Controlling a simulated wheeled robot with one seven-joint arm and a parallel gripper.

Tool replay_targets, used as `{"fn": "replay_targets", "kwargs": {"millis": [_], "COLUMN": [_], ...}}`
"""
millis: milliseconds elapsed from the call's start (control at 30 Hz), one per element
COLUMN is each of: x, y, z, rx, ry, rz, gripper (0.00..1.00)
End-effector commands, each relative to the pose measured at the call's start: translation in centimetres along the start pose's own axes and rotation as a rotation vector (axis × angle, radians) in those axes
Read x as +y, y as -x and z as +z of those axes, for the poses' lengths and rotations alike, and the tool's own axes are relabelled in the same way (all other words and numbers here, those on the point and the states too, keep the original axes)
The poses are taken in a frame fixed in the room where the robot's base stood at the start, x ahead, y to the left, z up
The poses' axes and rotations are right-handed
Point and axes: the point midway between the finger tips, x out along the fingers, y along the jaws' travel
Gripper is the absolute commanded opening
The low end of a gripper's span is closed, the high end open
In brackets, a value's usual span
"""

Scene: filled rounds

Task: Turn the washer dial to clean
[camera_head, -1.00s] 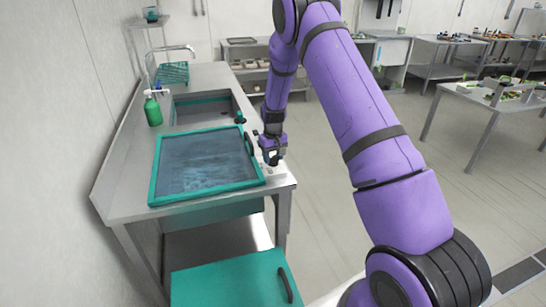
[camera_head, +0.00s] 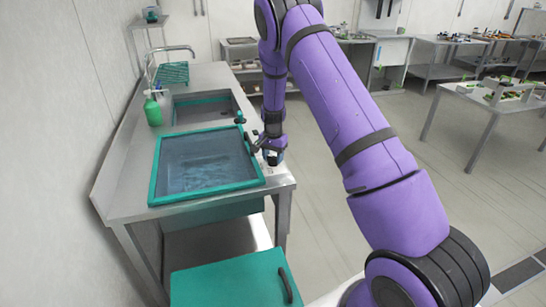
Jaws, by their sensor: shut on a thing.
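The washer is set into the steel counter, with a teal-framed dark glass lid (camera_head: 205,163) lying closed on it. A dark handle shows along the lid's right edge. My gripper (camera_head: 272,157) is at the counter's right edge, just right of the lid, pointing down. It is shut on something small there. What it holds, and the dial with its marks, is hidden behind the gripper or too small to make out.
A green bottle (camera_head: 153,112), a sink (camera_head: 200,108) with a tap, and a teal rack (camera_head: 172,74) are farther back on the counter. A teal box (camera_head: 228,282) with a dark handle is in front below. Open floor lies to the right.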

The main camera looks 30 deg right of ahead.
Motion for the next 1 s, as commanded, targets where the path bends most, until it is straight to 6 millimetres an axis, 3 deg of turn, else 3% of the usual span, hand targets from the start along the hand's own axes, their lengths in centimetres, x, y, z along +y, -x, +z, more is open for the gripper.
{"fn": "replay_targets", "kwargs": {"millis": [400, 1000], "x": [-0.06, -0.04], "y": [0.03, 0.05], "z": [-0.01, -0.03], "rx": [0.002, 0.001], "ry": [-0.244, -0.303], "rz": [-0.001, -0.002], "gripper": [0.25, 0.25]}}
